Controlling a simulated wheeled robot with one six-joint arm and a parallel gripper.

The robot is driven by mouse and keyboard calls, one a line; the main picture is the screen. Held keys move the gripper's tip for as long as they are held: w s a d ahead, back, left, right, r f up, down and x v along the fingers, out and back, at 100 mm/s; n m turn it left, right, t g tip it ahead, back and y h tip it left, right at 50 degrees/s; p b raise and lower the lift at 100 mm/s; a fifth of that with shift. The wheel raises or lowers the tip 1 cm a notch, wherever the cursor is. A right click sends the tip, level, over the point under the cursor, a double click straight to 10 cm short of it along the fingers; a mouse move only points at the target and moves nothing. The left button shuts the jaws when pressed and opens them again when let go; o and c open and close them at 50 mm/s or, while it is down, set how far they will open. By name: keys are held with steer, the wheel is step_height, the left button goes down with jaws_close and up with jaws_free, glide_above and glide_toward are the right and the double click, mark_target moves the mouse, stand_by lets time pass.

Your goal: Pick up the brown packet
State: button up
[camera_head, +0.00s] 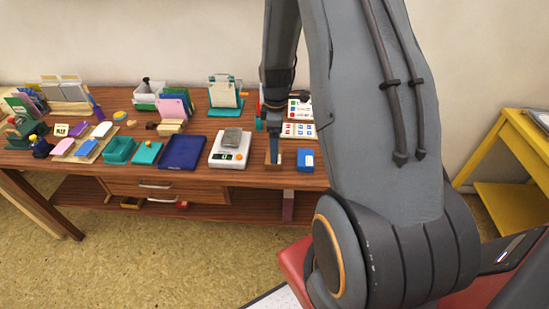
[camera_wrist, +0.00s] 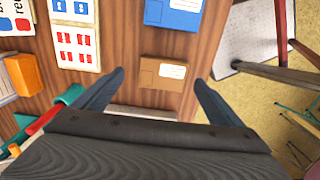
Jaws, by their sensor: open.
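The brown packet (camera_wrist: 163,74) lies flat on the wooden table in the wrist view, with a pale label at its upper right. It lies just beyond and between the two fingers of my gripper (camera_wrist: 158,80), which are spread wide and hold nothing. In the head view my gripper (camera_head: 274,150) points down over the brown packet (camera_head: 274,166) near the table's front edge and partly covers it. I cannot tell the exact height of the fingertips above it.
A blue packet (camera_wrist: 173,13) lies next to the brown one; the head view shows it at the right (camera_head: 305,160). A white scale (camera_head: 230,150) stands to the left. Sheets with coloured prints (camera_wrist: 74,45) lie nearby. A yellow side table (camera_head: 515,150) stands at the far right.

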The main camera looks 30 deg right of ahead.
steer(key=f, duration=0.1)
steer(key=f+p, duration=0.1)
steer(key=f, duration=0.1)
steer(key=shift+s+a+f+p, duration=0.15)
steer(key=shift+a+f+p, duration=0.2)
steer(key=shift+p, duration=0.05)
steer(key=shift+f, duration=0.55)
steer(key=c, duration=1.3)
